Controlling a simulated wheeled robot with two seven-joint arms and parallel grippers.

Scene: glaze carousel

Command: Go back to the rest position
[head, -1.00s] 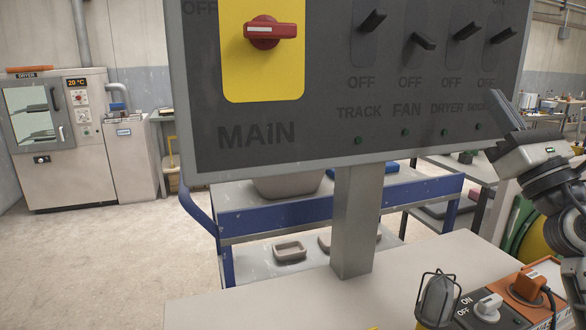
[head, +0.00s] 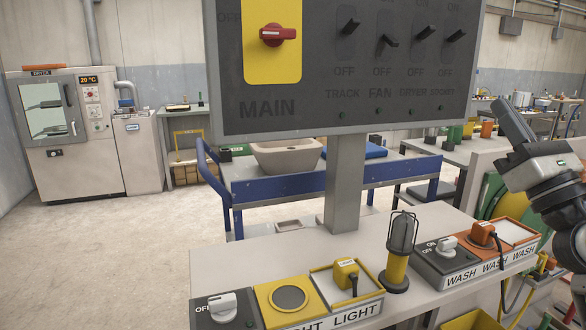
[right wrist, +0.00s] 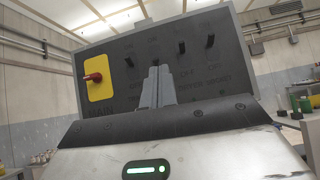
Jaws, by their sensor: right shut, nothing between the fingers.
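My right gripper (head: 505,112) is at the right of the head view, raised beside the grey switch panel (head: 300,107) and apart from it. Its fingers are shut with nothing between them. In the right wrist view the closed fingers (right wrist: 156,88) stand before the panel, a gap between them and it hard to judge. The panel has a red main knob (head: 277,35) on a yellow plate and a row of black toggles labelled TRACK, FAN, DRYER and one less legible. The knob lies horizontal. My left gripper is in no view.
Below the panel, a bench holds a yellow LIGHT box (head: 350,290), a caged lamp (head: 400,250) and a WASH box (head: 470,262). Behind stands a blue-railed cart (head: 285,190) with a basin (head: 287,155). A dryer (head: 70,130) is at the far left, with clear floor before it.

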